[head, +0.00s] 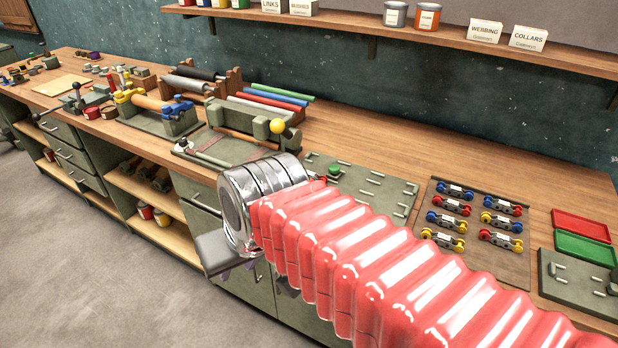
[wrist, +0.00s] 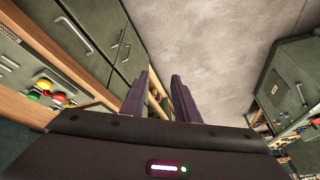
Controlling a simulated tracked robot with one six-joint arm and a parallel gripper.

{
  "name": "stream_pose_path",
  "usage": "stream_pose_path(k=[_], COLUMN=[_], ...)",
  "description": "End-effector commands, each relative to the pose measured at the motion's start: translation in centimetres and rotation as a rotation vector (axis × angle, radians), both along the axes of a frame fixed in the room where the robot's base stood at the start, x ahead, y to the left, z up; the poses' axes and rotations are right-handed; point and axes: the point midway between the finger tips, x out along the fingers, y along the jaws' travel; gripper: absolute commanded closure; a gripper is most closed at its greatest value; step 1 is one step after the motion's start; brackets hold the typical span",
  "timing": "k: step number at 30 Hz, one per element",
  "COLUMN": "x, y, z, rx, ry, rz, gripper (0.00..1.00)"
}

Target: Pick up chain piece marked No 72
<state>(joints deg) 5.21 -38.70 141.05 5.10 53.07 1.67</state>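Several small chain pieces lie in two columns on a brown board (head: 474,262) on the bench, right of my arm in the head view. They have blue, red or yellow ends and pale labels; one is a blue-ended piece (head: 455,190), another a yellow-ended piece (head: 442,240). The label marks are too small to read, so I cannot tell which is No 72. My gripper (wrist: 161,76) shows two dark fingers apart with nothing between them in the wrist view. In the head view it is partly hidden behind my wrist, in front of the bench cabinets and away from the board.
A red tray (head: 580,226) and a green tray (head: 585,248) sit right of the board. A grey-green pegged plate (head: 365,185) lies left of it. A roller machine (head: 250,118) stands further left. A shelf (head: 440,38) with cans and boxes hangs above. Bench behind the board is clear.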

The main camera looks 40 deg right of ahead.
Motion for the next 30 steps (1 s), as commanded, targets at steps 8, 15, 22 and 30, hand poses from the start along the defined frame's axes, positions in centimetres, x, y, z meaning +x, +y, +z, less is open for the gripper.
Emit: stream_pose_path(k=[8, 15, 22, 30], x=[3.2, 6.5, 9.7, 12.8], y=[-2.4, -5.5, -10.0, -17.6], z=[-1.1, -1.8, -2.5, -3.6], rx=[0.271, 0.529, 0.791, 1.127], ry=[0.135, 0.226, 0.292, 0.338], rz=[-0.359, -0.679, -0.979, -1.311], gripper=[0.72, 0.72, 0.72, 0.72])
